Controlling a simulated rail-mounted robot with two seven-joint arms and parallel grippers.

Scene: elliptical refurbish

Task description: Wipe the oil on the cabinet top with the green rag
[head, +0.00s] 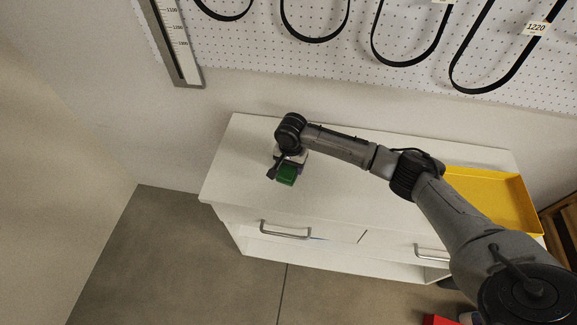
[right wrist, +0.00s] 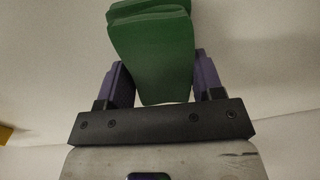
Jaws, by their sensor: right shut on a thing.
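The green rag (head: 287,173) is at the left part of the white cabinet top (head: 237,160). It looks like a thick folded block, and it also shows in the right wrist view (right wrist: 152,50). My right gripper (head: 281,168) is shut on the rag, with a purple finger on each side of it in the right wrist view (right wrist: 160,80). The head view does not show clearly whether the rag touches the top. I see no oil on the bare parts of the cabinet top; the arm hides a strip of it. My left gripper is not in view.
A yellow tray (head: 527,207) stands at the right end of the cabinet top, partly behind my right arm. A pegboard (head: 260,60) with hanging black belts is on the wall behind. The cabinet front has drawer handles (head: 286,230). The left end of the top is clear.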

